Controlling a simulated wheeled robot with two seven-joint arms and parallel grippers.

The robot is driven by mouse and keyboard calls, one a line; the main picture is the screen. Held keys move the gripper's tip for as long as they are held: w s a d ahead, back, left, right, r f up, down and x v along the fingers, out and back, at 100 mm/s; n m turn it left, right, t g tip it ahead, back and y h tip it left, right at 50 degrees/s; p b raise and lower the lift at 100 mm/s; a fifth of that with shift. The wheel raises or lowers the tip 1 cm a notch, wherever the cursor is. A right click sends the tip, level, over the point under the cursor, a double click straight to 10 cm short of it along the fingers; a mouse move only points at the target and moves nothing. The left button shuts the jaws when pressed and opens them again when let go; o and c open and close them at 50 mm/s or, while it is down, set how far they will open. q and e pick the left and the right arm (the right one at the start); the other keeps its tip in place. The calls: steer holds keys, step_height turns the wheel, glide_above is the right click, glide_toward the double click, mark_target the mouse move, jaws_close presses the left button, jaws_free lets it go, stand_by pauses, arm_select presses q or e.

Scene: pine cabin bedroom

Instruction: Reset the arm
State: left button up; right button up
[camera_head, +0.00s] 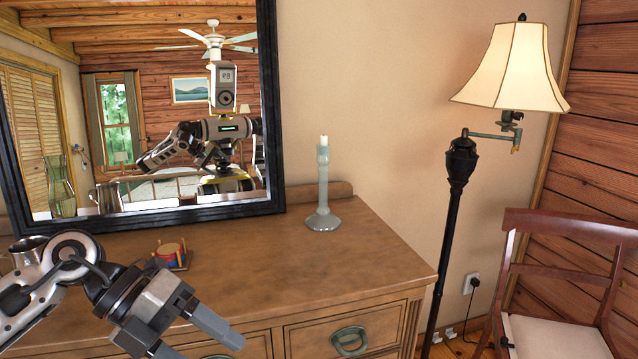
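My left arm comes in from the left, in front of the wooden dresser (290,255). My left gripper (198,338) points down and to the right near the dresser's front, its two grey fingers spread apart with nothing between them. My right arm and gripper do not show directly. The mirror (272,120) reflects my head and parts of my arms, too small to tell the gripper states.
A pale candlestick (323,195) stands at the back of the dresser. A small red and yellow item (171,254) sits close behind my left arm. A metal vessel (28,250) stands at far left. A floor lamp (460,190) and chair (560,270) are right.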

arm_select(q)
steer(key=d+r+n+t+h, duration=0.2)
steer(key=d+n+t+h, duration=0.4)
steer(key=d+n+h, duration=0.3)
steer(key=w+a+f+n+t+y, duration=0.1)
steer(key=a+f+n+t+y, duration=0.2)
steer(key=f+n+t+y, duration=0.45)
steer(key=a+f+n+t+y, duration=0.35)
steer(key=f+n, duration=0.25)
steer(key=n, duration=0.5)
steer(key=s+a+f+n+g+y, duration=0.1)
steer(key=s+f+n+g+y, duration=0.1)
steer(key=s+f, duration=0.4)
steer(key=s+a+f+n+g+y, duration=0.1)
steer(key=s+f+n+g+y, duration=0.2)
steer(key=f, duration=0.7)
steer(key=s+n+g, duration=0.1)
steer(key=s, duration=0.1)
steer(key=shift+s+n, duration=0.35)
steer(key=shift+s, duration=0.05)
steer(key=shift+f, duration=0.1)
